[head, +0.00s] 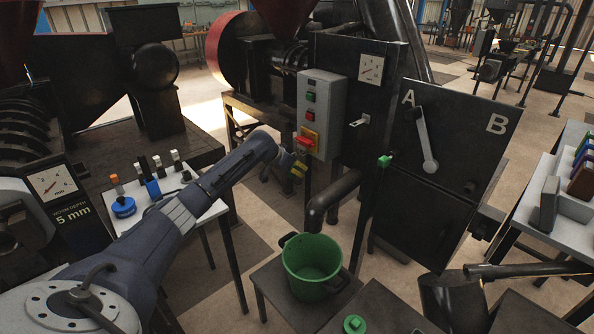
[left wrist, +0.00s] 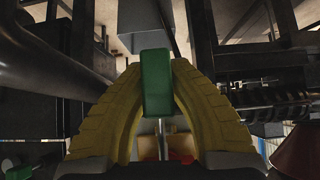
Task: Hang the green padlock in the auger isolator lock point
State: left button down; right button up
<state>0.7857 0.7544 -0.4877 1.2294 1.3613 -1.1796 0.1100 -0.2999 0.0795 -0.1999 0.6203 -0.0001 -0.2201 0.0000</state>
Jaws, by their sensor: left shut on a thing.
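My left gripper (head: 299,170) is raised just below the grey control box, with its yellow fingers close to the red and yellow isolator switch (head: 306,141). In the left wrist view the fingers are shut on the green padlock (left wrist: 156,85), whose green body lies between the two fingertips. A thin metal rod, probably its shackle, shows below the body. Red and yellow patches (left wrist: 182,156) show behind it, likely the isolator. In the head view I cannot make out the padlock at the fingers. Whether the shackle touches the lock point cannot be told. My right gripper is not in view.
The grey control box (head: 320,105) stands on the dark machine above a curved pipe (head: 330,195). A green bucket (head: 312,262) stands on a small table below. A side table (head: 200,206) at left holds several small coloured items.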

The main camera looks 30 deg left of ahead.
pick_arm(q)
jog(key=shift+w+d, duration=0.15)
jog(key=shift+w, duration=0.35)
jog(key=shift+w+d, duration=0.15)
jog(key=shift+w, duration=0.35)
jog(key=shift+w+d, duration=0.15)
jog(key=shift+w, duration=0.35)
dwell(0.7)
jog(key=shift+w+d, duration=0.1)
jog(key=shift+w, duration=0.2)
jog(key=shift+f, duration=0.25)
jog(key=shift+f, duration=0.35)
jog(key=shift+f, duration=0.1)
dwell(0.7)
jog(key=c, duration=1.2)
grip_release()
jog(key=shift+s, duration=0.1)
